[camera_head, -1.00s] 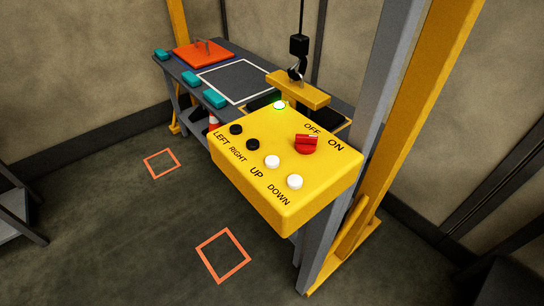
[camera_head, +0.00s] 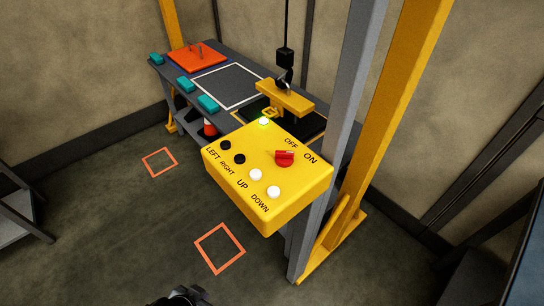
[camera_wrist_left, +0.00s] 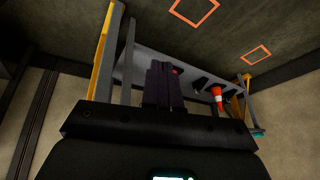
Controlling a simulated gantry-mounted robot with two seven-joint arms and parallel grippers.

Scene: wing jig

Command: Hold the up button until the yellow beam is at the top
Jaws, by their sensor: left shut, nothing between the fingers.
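The yellow control box (camera_head: 290,205) stands in the middle of the head view. Its white up button (camera_head: 256,174) is beside the label UP, with the white down button (camera_head: 273,192) to its lower right. Nothing touches either button. The yellow beam (camera_head: 285,97) hangs low from a black hook (camera_head: 284,78), just behind the box and over the table. My left gripper (camera_head: 187,296) shows only partly at the bottom edge, well below the box. In the left wrist view its fingers (camera_wrist_left: 163,86) are together and empty. My right gripper is not in view.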

